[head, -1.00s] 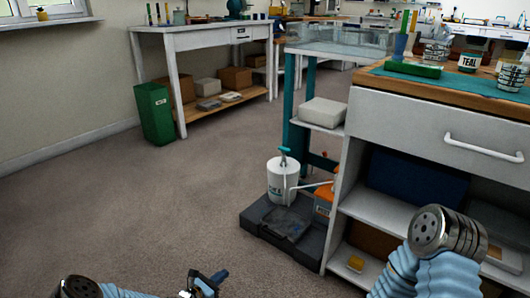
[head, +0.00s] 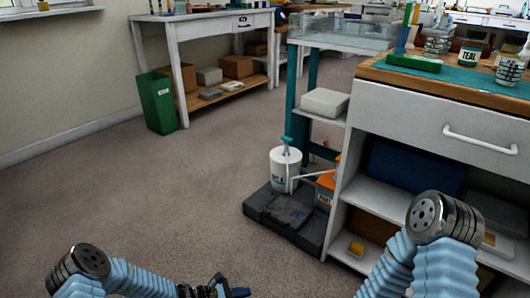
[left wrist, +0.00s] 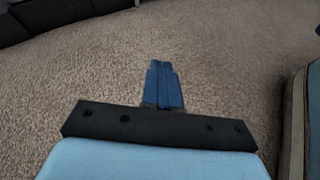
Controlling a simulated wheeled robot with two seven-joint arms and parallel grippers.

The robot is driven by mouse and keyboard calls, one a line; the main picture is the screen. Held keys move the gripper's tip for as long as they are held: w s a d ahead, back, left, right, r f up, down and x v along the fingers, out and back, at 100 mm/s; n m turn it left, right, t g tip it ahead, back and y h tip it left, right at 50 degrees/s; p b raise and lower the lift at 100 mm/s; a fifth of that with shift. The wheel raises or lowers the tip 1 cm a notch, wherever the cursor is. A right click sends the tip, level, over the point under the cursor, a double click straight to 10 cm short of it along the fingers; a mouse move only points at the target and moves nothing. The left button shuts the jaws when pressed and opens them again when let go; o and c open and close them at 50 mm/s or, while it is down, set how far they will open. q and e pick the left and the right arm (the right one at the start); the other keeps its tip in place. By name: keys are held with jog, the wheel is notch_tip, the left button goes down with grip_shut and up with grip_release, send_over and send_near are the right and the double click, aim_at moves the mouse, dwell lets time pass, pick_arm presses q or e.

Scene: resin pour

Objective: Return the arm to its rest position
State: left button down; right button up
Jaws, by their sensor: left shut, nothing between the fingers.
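My left arm comes in at the bottom left of the head view. Its gripper (head: 228,291) is at the bottom edge, partly cut off, over bare carpet. In the left wrist view the two blue fingers (left wrist: 163,86) are together with nothing between them, above the carpet. My right arm (head: 437,240) shows at the lower right of the head view, in front of the cabinet. Its gripper is out of the picture.
A white cabinet with a drawer (head: 430,118) stands at the right. A dark low platform (head: 300,232) with a white container (head: 285,169) stands beside it. A green bin (head: 157,103) stands at the white table (head: 200,30). The carpet (head: 160,200) at left is clear.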

pick_arm(q)
jog(key=s+a+r+m+g+y+p, duration=0.1)
jog(key=s+r+m+g+y+p, duration=0.15)
jog(key=s+m, duration=0.4)
jog(key=s+r+m+g+y+p, duration=0.15)
jog(key=s+m+g, duration=0.25)
jog(key=s, duration=0.6)
jog(key=s+a+r+m+t+y+p, duration=0.2)
jog(key=s+a+r+m+y+p, duration=0.1)
jog(key=r+m, duration=0.4)
jog(key=shift+s+r+m+y+p, duration=0.2)
jog(key=shift+s+m+y+p, duration=0.1)
jog(key=shift+m+p, duration=0.5)
jog(key=shift+a, duration=0.1)
